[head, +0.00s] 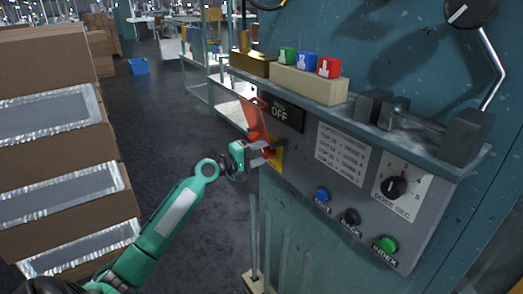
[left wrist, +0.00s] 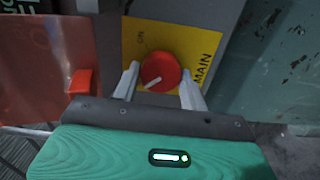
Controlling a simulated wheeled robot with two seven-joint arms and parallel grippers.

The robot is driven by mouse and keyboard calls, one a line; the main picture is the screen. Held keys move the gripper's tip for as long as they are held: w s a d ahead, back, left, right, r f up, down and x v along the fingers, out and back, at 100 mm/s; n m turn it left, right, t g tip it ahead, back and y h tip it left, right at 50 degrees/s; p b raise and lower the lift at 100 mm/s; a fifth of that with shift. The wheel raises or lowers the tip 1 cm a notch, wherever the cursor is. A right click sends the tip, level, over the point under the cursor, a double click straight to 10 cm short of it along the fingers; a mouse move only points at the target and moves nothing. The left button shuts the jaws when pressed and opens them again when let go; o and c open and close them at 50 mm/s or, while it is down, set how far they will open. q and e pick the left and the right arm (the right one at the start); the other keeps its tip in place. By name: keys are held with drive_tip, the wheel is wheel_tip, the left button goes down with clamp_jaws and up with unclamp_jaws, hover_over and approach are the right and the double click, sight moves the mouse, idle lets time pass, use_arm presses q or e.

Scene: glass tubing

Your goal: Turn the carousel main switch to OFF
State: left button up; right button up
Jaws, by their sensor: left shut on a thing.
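The main switch is a round red knob (left wrist: 160,71) on a yellow plate (left wrist: 205,45) marked ON and MAIN, on the grey control panel. Its white pointer line slants to the lower left in the left wrist view. My left gripper (left wrist: 160,82) has one finger on each side of the knob and is shut on it. In the head view my left gripper (head: 268,152) reaches the panel's left edge and partly hides the knob and the yellow plate (head: 276,158). My right gripper is in neither view.
A translucent red flap (head: 250,112) stands beside the knob, near the black OFF label (head: 284,113). A ledge above holds lettered blocks (head: 308,62). Buttons and a dial (head: 396,187) lie to the right. Cardboard boxes (head: 60,140) are stacked at left; open floor lies between.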

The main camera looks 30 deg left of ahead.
use_arm(q)
drive_tip(key=shift+n, duration=0.3)
drive_tip(key=o, duration=0.9)
drive_tip(key=shift+o, duration=0.2)
drive_tip(key=shift+s+a+f, duration=0.15)
drive_tip(key=shift+s+a, duration=0.05)
drive_tip(key=shift+s, duration=0.2)
drive_tip(key=b+v, duration=0.6)
drive_tip(key=v, duration=0.7)
